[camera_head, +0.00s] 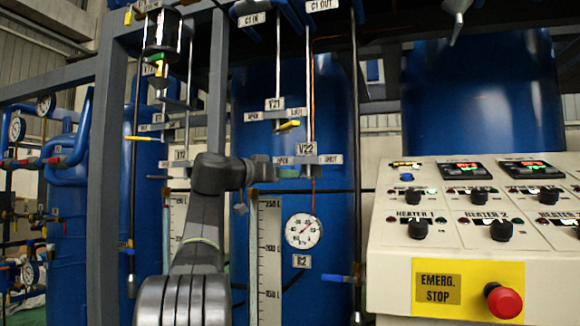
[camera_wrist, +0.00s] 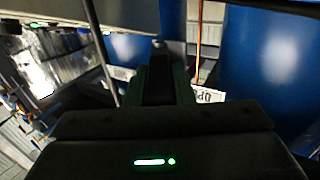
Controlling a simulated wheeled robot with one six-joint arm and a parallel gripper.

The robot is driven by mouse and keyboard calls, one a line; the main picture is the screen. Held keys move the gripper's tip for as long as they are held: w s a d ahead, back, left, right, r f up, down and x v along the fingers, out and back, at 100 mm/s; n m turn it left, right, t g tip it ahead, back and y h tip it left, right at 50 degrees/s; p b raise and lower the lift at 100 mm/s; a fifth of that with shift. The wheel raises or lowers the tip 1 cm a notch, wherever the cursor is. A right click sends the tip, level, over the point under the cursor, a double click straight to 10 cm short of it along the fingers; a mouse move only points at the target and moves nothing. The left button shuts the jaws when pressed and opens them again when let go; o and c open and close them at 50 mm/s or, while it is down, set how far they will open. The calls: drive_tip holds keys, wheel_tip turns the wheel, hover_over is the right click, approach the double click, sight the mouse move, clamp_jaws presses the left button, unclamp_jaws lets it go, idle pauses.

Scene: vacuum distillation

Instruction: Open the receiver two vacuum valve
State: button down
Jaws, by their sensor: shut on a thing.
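The valve labelled V22 (camera_head: 305,149) is on a thin vertical pipe in front of a blue tank. Its plate (camera_head: 328,160) reads OPEN on the left and SHUT on the right. A small greenish piece, apparently its handle (camera_head: 288,173), shows just below the plate. My gripper (camera_head: 272,170) reaches it from the left and is shut on the handle, mostly hiding it. In the wrist view, my gripper (camera_wrist: 162,75) has its fingers close together, and a plate with part of the word OPEN (camera_wrist: 207,94) is right beside them. The handle's exact angle cannot be told.
Valve V21 (camera_head: 289,125), with a yellow handle, is just above. A gauge (camera_head: 303,230) with an R2 label (camera_head: 301,261) and a level scale (camera_head: 269,260) are below. A control panel with a red emergency stop (camera_head: 503,301) stands at right. A grey post (camera_head: 103,180) is at left.

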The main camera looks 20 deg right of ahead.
drive_tip(key=m+g+p, duration=0.1)
drive_tip(key=w+g+p, duration=0.1)
drive_tip(key=shift+w+a+r+m+g+h+p, duration=0.2)
drive_tip(key=shift+a+m+g+h+p, duration=0.1)
drive_tip(key=shift+m+h+p, duration=0.1)
drive_tip(key=shift+f, duration=0.2)
drive_tip(key=c, duration=1.2)
unclamp_jaws()
drive_tip(key=shift+c, duration=0.2)
drive_tip(key=shift+d, duration=0.1)
drive_tip(key=v, duration=1.3)
drive_tip(key=shift+a, duration=0.45)
